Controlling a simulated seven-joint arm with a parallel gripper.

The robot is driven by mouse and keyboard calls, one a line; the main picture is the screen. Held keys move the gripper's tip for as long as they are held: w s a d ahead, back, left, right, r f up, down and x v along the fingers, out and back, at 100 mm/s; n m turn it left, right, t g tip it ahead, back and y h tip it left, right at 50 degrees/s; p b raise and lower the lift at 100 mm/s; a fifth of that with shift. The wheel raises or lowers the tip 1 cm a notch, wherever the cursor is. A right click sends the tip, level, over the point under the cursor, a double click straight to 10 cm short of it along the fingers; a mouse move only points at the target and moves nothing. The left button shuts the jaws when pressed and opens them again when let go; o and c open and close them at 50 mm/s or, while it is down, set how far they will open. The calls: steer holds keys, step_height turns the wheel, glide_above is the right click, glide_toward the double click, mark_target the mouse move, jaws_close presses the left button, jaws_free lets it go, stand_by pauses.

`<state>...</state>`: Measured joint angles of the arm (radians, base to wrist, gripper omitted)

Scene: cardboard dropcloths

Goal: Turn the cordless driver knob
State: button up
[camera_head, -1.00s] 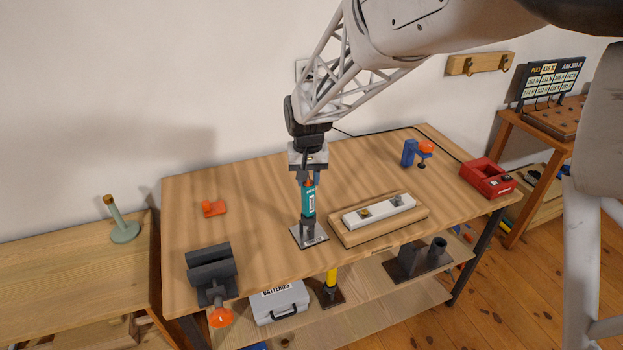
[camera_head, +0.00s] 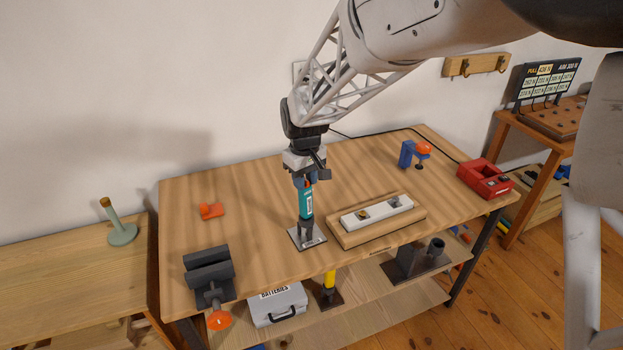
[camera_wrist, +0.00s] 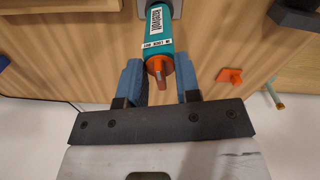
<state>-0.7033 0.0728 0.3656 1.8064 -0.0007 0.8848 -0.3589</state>
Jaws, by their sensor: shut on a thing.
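The teal cordless driver (camera_head: 306,206) stands upright on a grey metal plate (camera_head: 318,238) on the wooden bench. In the wrist view its labelled teal body (camera_wrist: 158,30) shows beyond an orange knob (camera_wrist: 160,66) with a brownish tip pointing towards the camera. My gripper (camera_head: 305,182) is above the driver, pointing down, and is shut on the knob. In the wrist view my gripper's blue fingers (camera_wrist: 160,76) lie on either side of the knob. The exact finger contact is hard to make out there.
A wooden block with a white strip (camera_head: 380,213) lies close to the driver's right. A dark vise (camera_head: 208,272) is at the front left, with a small orange piece (camera_head: 211,210) behind it. A blue clamp (camera_head: 408,154) and red box (camera_head: 484,179) stand at the right.

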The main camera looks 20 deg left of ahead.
steer(key=o, duration=0.5)
steer(key=shift+s+d+f, duration=0.1)
steer(key=shift+s+f, duration=0.05)
steer(key=shift+f, duration=0.35)
steer(key=shift+s+d+f, duration=0.1)
steer(key=shift+s+f, duration=0.05)
steer(key=shift+f, duration=0.3)
steer(key=shift+r, duration=0.15)
steer(key=shift+w+a+r, duration=0.1)
steer(key=shift+w+r, duration=0.05)
steer(key=shift+r, duration=1.55)
steer(key=shift+w+r, duration=0.1)
steer(key=shift+r, duration=1.6)
